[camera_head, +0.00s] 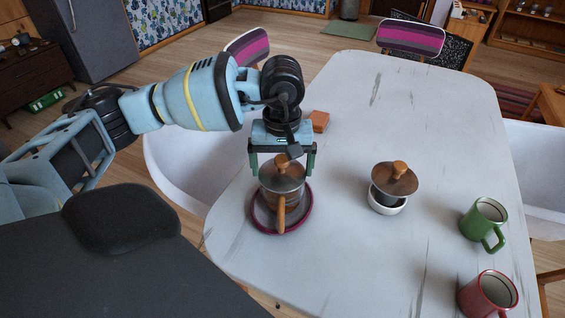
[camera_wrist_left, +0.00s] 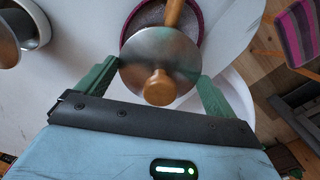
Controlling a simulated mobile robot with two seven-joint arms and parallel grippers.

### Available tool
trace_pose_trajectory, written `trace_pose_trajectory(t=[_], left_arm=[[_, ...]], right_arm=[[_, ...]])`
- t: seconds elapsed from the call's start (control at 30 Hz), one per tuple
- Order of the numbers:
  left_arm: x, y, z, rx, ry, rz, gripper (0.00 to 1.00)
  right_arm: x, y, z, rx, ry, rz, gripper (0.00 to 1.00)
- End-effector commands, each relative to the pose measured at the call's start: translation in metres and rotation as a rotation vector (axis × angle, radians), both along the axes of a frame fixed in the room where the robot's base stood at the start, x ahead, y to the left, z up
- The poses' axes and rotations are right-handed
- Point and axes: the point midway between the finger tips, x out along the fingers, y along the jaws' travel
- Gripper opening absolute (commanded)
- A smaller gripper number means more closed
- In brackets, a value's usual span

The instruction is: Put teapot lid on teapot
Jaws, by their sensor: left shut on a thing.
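The teapot (camera_head: 270,198), brown with a wooden handle (camera_head: 281,214), stands on a plum-rimmed saucer (camera_head: 309,209). The teapot lid (camera_head: 283,177), a round metal disc with a wooden knob, is over the teapot's top. I cannot tell whether it rests on the rim or hangs just above. My left gripper (camera_head: 283,168) comes down from behind, its two green fingers on opposite sides of the lid, shut on it. In the left wrist view the lid (camera_wrist_left: 160,55) lies between the fingertips and hides most of the teapot; the handle (camera_wrist_left: 174,12) sticks out beyond. My right gripper is not in view.
A similar metal lid with a wooden knob (camera_head: 395,180) tops a dark pot in a white bowl (camera_head: 387,207) to the right. A green mug (camera_head: 484,222) and a red mug (camera_head: 487,295) stand near the right edge. An orange block (camera_head: 320,121) lies behind my gripper. The table's far half (camera_head: 400,100) is clear.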

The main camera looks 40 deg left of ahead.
Motion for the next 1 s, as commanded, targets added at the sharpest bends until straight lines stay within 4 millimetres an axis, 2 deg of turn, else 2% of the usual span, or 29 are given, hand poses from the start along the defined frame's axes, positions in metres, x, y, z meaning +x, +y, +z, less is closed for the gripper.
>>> trace_pose_trajectory(t=[0.07,0.4,0.8,1.0], left_arm=[[0.000,0.000,0.000,0.000,0.000,0.000,1.00],[0.000,0.000,0.002,0.000,-0.001,0.000,1.00],[0.001,0.000,0.063,-0.001,-0.003,0.001,1.00],[0.000,0.000,0.077,0.000,0.000,-0.001,1.00]], right_arm=[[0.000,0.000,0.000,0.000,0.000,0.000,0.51],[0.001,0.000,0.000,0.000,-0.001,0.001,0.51],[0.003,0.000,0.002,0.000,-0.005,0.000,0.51],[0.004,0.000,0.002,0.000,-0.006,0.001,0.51]])
